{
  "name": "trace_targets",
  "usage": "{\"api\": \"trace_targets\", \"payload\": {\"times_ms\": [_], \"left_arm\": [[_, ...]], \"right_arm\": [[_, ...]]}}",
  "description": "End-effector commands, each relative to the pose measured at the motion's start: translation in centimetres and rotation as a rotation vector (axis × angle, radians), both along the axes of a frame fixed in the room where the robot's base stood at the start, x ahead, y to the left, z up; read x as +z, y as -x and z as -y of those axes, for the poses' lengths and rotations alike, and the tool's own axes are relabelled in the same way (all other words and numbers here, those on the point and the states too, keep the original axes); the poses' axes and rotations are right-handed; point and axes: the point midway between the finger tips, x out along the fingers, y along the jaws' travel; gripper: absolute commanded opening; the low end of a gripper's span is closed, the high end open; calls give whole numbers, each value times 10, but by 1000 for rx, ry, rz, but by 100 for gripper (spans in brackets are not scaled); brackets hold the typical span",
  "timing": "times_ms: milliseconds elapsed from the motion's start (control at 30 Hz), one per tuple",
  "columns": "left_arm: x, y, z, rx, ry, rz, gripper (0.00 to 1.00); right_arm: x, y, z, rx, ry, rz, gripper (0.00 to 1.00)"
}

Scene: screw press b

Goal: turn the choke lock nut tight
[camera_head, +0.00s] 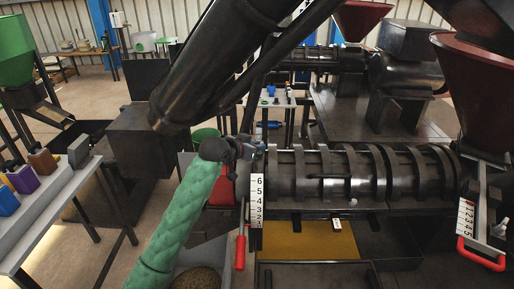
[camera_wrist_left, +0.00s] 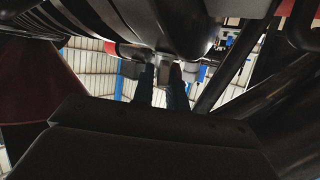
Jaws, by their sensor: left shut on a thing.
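My left gripper (camera_head: 250,149) reaches in on the green-sleeved arm to the left end of the dark ribbed press barrel (camera_head: 325,172). In the left wrist view its two dark fingers (camera_wrist_left: 162,84) point up at the underside of the press and are shut on a small grey part (camera_wrist_left: 164,71), which appears to be the choke lock nut. The fingers and wrist hide most of the nut in the head view, so its thread and seating cannot be told. My right gripper is in neither view.
A numbered white scale (camera_head: 257,198) stands just below the gripper, beside a red-handled lever (camera_head: 240,252). A dark slanting tube (camera_head: 215,65) passes above my wrist. A yellow tray (camera_head: 310,240) lies under the barrel. A grey table (camera_head: 50,207) with coloured blocks stands left.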

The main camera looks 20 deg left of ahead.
Motion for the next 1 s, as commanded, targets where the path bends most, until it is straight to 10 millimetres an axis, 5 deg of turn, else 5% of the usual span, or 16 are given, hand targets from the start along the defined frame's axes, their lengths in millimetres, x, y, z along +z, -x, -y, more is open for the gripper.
{"api": "trace_targets", "payload": {"times_ms": [400, 1000], "left_arm": [[-2, -1, -3, -173, -2, -2, 0], [-2, -1, -2, -209, 0, -4, 0]], "right_arm": [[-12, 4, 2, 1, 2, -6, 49], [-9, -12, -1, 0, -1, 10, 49]]}}
